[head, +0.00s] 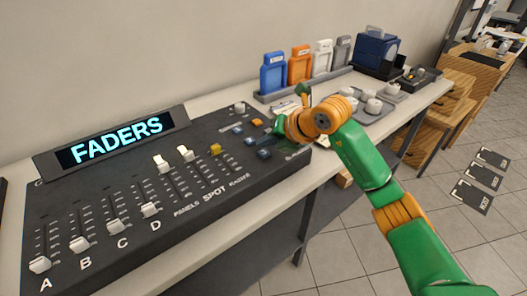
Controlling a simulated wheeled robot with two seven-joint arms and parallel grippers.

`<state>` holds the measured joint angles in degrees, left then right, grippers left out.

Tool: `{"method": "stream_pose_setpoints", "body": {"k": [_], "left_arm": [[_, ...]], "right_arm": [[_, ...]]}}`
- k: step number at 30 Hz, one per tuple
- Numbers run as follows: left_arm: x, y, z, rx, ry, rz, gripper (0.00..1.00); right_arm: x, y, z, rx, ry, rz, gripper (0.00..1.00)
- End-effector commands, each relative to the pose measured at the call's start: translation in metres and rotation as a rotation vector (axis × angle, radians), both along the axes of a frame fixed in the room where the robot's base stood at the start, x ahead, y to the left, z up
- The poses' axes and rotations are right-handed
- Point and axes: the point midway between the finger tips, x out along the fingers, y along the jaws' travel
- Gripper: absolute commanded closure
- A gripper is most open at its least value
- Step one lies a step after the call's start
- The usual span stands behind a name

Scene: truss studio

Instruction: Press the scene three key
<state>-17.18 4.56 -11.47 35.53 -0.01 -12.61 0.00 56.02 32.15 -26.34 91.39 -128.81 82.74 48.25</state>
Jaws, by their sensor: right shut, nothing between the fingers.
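The dark lighting console (100,215) lies on the counter with its screen (117,142) reading "FADERS". At its right end is a group of small keys, with a blue key (249,141), a darker blue key (264,154) and an orange key (257,122). Their labels are too small to read, so I cannot tell which is scene three. My right gripper (270,138) is shut and empty, low over the right end of these keys. It hides part of that end, and I cannot tell whether it touches a key. My left gripper is not in view.
A yellow knob (215,149) and several white fader caps (150,209) stand up from the console. Behind my right gripper are coloured pouches (274,73) in a grey rack, a tray (345,122) of white pieces and a dark blue box (376,50). The wall closes the back.

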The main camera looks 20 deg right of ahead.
Motion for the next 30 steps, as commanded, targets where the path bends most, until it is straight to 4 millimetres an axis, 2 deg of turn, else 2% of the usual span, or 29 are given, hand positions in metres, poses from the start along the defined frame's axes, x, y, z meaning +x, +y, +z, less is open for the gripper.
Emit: {"method": "stream_pose_setpoints", "body": {"k": [8,30], "left_arm": [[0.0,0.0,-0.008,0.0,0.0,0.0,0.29],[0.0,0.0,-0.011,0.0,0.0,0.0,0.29]], "right_arm": [[0.0,0.0,-0.009,0.0,0.0,0.0,1.0],[0.0,0.0,-0.014,0.0,0.0,0.0,1.0]]}}
